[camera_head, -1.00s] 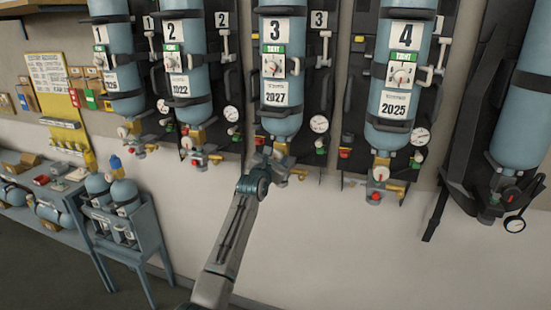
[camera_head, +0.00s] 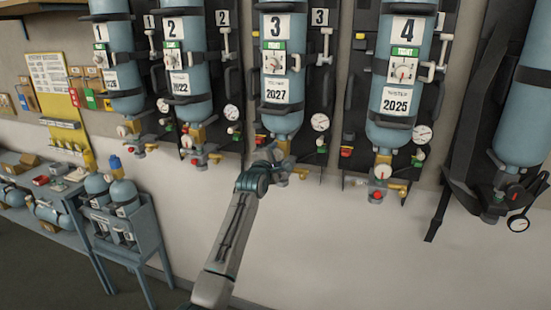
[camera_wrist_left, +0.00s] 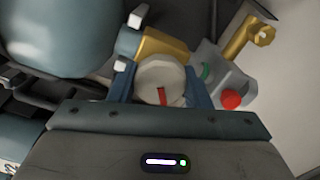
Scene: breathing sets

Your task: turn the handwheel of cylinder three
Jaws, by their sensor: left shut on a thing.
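Cylinder three (camera_head: 282,110) is a light blue upright cylinder on the wall, marked 3 and 2027. Its handwheel is mostly hidden behind my wrist in the head view. In the left wrist view the handwheel (camera_wrist_left: 158,78) is a pale round knob with a red mark, beside a brass valve body (camera_wrist_left: 160,45). My left gripper (camera_wrist_left: 160,88) is shut on the handwheel, with one blue finger on each side of it. In the head view my left gripper (camera_head: 271,154) is just below the cylinder's lower end. My right gripper is not in view.
Cylinder two (camera_head: 186,60) and cylinder four (camera_head: 398,75) hang on either side, with gauges and valves below. A brass fitting (camera_wrist_left: 245,40) and a red knob (camera_wrist_left: 231,99) sit close to the right of the fingers. A blue stand (camera_head: 140,235) with small cylinders is at lower left.

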